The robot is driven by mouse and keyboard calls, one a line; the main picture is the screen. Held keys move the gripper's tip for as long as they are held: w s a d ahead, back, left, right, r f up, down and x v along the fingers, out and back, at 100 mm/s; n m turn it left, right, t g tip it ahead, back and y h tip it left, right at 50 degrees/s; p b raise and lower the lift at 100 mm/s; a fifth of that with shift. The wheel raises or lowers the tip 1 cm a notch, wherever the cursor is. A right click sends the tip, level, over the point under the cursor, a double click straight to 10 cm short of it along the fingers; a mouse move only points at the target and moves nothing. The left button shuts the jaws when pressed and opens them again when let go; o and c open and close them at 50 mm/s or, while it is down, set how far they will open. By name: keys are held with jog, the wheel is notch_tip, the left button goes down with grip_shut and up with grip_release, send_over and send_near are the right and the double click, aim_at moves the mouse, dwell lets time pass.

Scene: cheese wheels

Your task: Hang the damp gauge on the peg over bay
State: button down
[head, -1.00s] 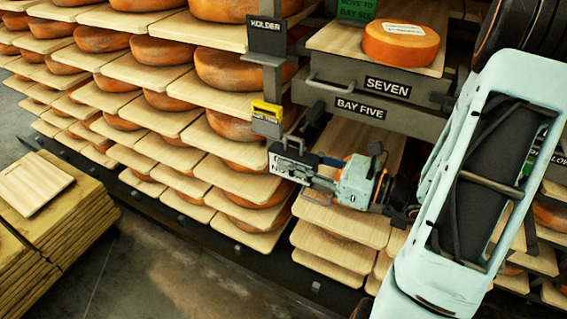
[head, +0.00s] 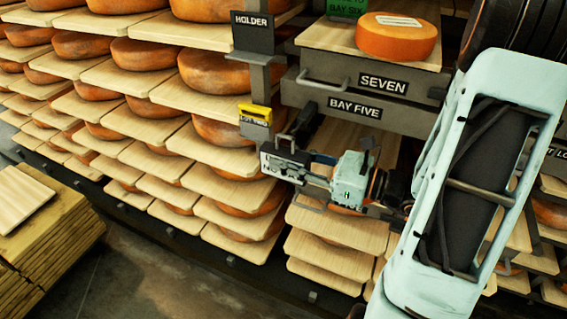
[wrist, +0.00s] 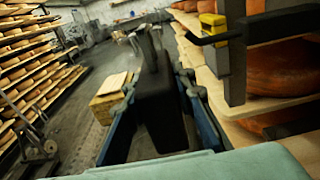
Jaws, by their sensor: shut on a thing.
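My gripper (head: 285,163) is shut on a dark, block-like thing, which I take to be the damp gauge. It lies between the blue fingers (wrist: 160,110) in the wrist view, with grey prong-like parts at its far end. In the head view the fingers and held thing overlap and its outline is hard to read. The gripper is in front of the rack, below and left of the BAY FIVE label (head: 355,108). A dark bar (head: 305,124) slants just above the gripper; I cannot tell whether it is the peg or whether it touches.
A post with the HOLDER sign (head: 252,32) carries a yellow tag (head: 255,115), close to the gripper; the tag (wrist: 212,27) and a dark arm by it show right in the wrist view. Shelves with cheese wheels fill the left. A board stack (head: 45,225) stands lower left.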

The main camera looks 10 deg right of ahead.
jog(key=w+d+f+b, duration=0.1)
jog(key=w+d, duration=0.2)
jog(key=w, duration=0.2)
jog(key=shift+w+d+f, duration=0.15)
jog(key=shift+d+f, duration=0.15)
jog(key=shift+d, duration=0.1)
dwell(0.4)
dwell(0.6)
jog(key=c, duration=1.5)
grip_release()
jog(key=shift+c, duration=0.2)
